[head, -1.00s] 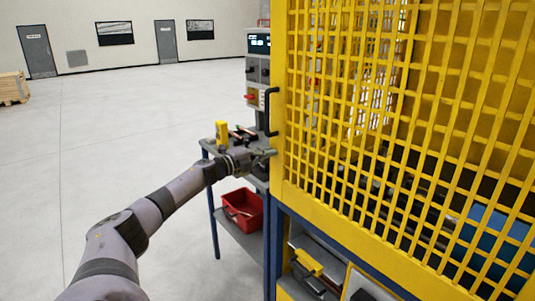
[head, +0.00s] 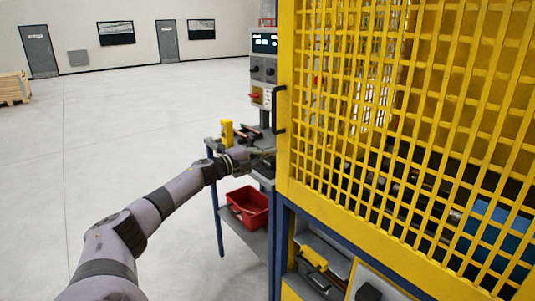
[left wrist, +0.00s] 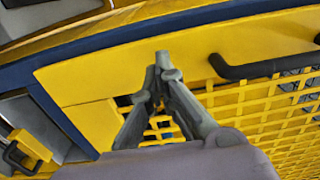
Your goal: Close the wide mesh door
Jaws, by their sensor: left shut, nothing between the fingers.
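The wide yellow mesh door (head: 400,130) fills the right side of the head view. Its black bar handle (head: 279,110) is on its left edge; the handle also shows in the left wrist view (left wrist: 262,68). The door's lower edge lies close along the blue frame (head: 345,243); I cannot tell if any gap is left. My left gripper (head: 268,152) is at the door's left edge, below the handle. In the left wrist view its fingertips (left wrist: 163,62) are together and empty, in front of the yellow door border, apart from the handle. My right gripper is not in view.
A grey control panel (head: 262,72) stands behind the door's left edge. A small table (head: 212,145) with a yellow item (head: 227,132) and a red bin (head: 247,207) on its lower shelf is beside my left forearm. Open floor (head: 110,130) lies to the left.

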